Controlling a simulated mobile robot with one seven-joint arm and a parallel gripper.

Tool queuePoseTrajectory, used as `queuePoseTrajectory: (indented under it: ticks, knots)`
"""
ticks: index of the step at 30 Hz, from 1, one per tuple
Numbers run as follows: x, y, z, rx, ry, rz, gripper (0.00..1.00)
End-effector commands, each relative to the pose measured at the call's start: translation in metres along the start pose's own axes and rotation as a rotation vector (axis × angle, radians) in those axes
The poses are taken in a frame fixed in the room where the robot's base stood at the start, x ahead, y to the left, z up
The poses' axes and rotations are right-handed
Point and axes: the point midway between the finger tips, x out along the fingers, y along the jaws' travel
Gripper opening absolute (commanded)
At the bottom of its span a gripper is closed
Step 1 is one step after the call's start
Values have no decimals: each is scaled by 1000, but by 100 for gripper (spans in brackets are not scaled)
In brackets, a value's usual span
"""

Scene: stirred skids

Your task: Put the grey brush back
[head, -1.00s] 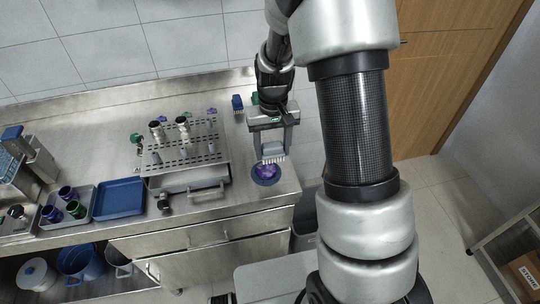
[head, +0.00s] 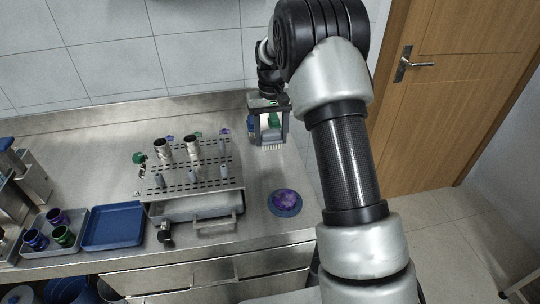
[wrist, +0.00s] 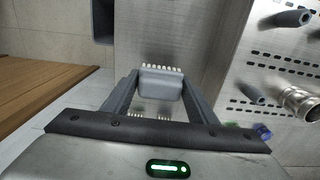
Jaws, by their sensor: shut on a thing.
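The grey brush (head: 270,137) has a block body and a row of pale bristles. My gripper (head: 270,141) is shut on it, with one finger at each end, over the back right of the steel counter. In the wrist view the grey brush (wrist: 160,84) lies between the fingertips, bristles toward the top of the picture. A blue brush (head: 251,124) and a green brush (head: 274,121) are just behind, partly hidden by my gripper. More bristles (wrist: 164,115) show between the fingers, below the grey brush in the picture.
A perforated steel rack (head: 197,177) with tubes and pegs stands left of my gripper. A blue dish (head: 297,210) with a purple thing is nearer the front edge. A blue tray (head: 113,228) lies further left. The counter between the dish and my gripper is clear.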

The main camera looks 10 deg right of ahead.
Motion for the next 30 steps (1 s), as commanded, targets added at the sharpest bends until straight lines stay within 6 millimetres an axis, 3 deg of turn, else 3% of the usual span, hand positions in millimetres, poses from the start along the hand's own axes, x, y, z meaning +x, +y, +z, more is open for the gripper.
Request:
queuePoseTrajectory:
  ticks: [15, 26, 27, 30]
  knots:
    - [60, 0, 0, -1, 0, 0, 32]
    - [65, 0, 0, 0, 1, 0, 32]
    - [65, 0, 0, 0, 1, 0, 56]
    - [64, 0, 0, 0, 1, 0, 71]
